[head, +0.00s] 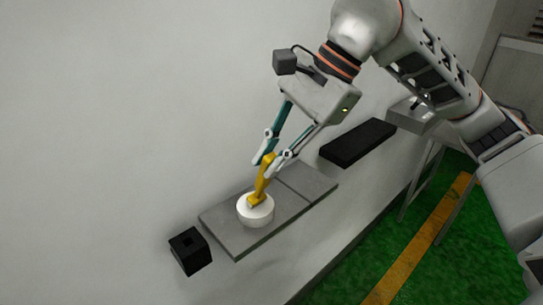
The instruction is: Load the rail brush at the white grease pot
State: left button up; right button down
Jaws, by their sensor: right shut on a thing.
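The white grease pot (256,210) is a short round tub standing on a grey shelf (225,236) against the wall. My right gripper (268,160) is above the pot, shut on the yellow rail brush (262,181). The brush slants down from the fingers, and its lower end meets the top of the pot in the picture. I cannot tell how deep the brush end sits, and its bristles are hidden. My left gripper is not in view.
A black block with a square hole (190,250) is fixed left of the shelf. A flat black shelf (358,142) and a grey box (412,115) are to the right along the wall. Green floor with a yellow stripe (420,245) lies below right.

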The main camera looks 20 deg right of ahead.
jog(key=shift+f, duration=0.1)
jog(key=shift+r+p, duration=2)
jog(key=shift+r, duration=0.6)
jog(key=shift+r+p, duration=0.45)
jog(key=shift+r, duration=0.5)
